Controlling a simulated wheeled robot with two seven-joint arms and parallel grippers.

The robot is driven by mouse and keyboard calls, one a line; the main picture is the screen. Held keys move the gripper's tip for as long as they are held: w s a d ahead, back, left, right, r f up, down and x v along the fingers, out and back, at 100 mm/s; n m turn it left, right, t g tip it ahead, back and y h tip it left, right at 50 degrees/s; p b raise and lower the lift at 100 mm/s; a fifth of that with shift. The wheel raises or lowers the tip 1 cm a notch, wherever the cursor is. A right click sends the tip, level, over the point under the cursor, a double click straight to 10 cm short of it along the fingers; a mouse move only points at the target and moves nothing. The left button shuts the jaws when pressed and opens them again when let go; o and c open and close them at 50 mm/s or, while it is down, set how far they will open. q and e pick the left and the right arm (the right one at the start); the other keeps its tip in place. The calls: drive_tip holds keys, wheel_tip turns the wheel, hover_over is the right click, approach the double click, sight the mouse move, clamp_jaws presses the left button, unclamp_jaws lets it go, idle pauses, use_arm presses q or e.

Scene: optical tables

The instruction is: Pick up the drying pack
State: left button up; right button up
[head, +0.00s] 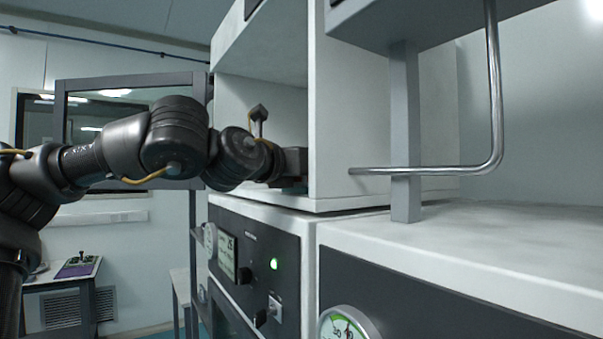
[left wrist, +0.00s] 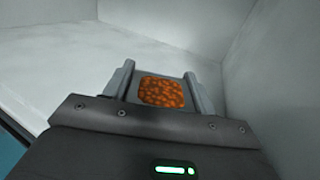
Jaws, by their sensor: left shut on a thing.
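The drying pack (left wrist: 162,92) shows in the left wrist view as a grey piece with a patch of orange granules. It sits between the two fingers of my left gripper (left wrist: 160,80), which is shut on it. In the head view my left gripper (head: 294,165) reaches into the open white compartment (head: 258,102), just above its floor. The side wall hides its fingertips there, and I cannot make out the pack in that view. Whether the pack touches the floor is unclear. My right gripper is in neither view.
White walls close in behind and right of the pack. Below the compartment is a dark control panel (head: 254,262) with a display, knobs and a green light. A metal bar handle (head: 440,170) and grey post (head: 404,130) stand at right. An open framed door (head: 198,140) is at left.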

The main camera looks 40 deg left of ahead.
use_arm(q)
drive_tip(key=shift+r, duration=0.1)
drive_tip(key=shift+r, duration=0.6)
drive_tip(key=s+a+r+b, duration=0.4)
drive_tip(key=s+a+r, duration=0.4)
drive_tip(key=a+r, duration=0.3)
drive_tip(key=shift+a+r, duration=0.3)
drive_tip(key=shift+r, duration=0.05)
drive_tip(key=shift+w, duration=0.1)
